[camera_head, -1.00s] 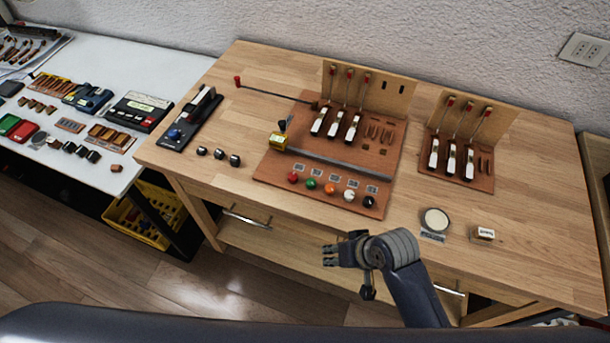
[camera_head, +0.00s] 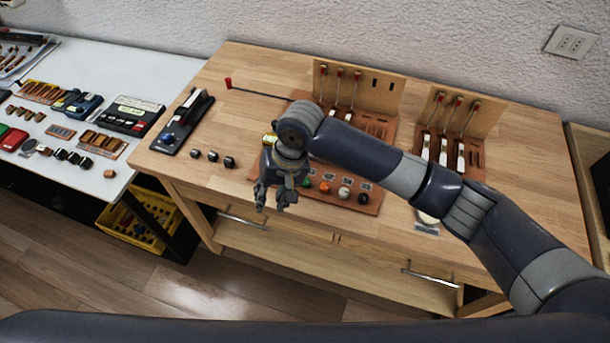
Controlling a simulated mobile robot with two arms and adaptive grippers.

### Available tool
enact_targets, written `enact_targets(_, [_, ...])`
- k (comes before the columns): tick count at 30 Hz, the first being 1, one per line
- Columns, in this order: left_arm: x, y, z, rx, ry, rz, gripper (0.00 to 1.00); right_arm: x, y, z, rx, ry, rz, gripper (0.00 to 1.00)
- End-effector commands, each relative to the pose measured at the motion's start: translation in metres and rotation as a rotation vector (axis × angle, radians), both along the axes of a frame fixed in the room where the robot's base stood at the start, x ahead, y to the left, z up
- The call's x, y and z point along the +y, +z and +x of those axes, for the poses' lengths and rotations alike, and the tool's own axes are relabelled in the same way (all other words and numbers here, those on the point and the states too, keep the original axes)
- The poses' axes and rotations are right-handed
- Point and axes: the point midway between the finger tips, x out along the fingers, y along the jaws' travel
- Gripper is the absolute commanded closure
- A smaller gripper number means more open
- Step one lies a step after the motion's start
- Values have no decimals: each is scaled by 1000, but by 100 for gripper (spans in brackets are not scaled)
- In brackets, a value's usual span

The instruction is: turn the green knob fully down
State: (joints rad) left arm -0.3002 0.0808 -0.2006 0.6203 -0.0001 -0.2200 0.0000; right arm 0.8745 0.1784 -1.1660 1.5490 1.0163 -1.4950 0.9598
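The green knob (camera_head: 307,182) sits in the row of coloured knobs along the front of the brown piano-action board (camera_head: 375,208). It is small and partly beside my gripper's edge, so its turn position cannot be read. My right gripper (camera_head: 273,203) hangs fingers down at the table's front edge, just left of the green knob and apart from it. Its fingers are spread and nothing is between them. The red knob at the left end of the row is hidden behind the gripper. My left gripper is not in view.
The orange knob (camera_head: 324,187), white knob (camera_head: 343,193) and black knob (camera_head: 363,198) stand right of the green one. My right arm crosses above the board and hides part of it. Several small dark blocks (camera_head: 212,157) lie left of the board on the wooden table (camera_head: 270,62).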

Motion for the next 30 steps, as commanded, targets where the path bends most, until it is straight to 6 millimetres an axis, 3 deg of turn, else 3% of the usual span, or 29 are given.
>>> enact_targets(1, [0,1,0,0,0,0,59,-9,9,14,-3,-31,-48,70])
enact_targets(9, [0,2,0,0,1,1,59,-58,48,66,20,-257,-245,70])
enact_targets(16, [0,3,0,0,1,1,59,-78,64,84,22,-356,-301,70])
enact_targets(22, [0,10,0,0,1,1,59,-79,45,83,24,-360,-305,70])
enact_targets(30, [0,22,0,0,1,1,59,-78,-7,83,24,-359,-304,70])
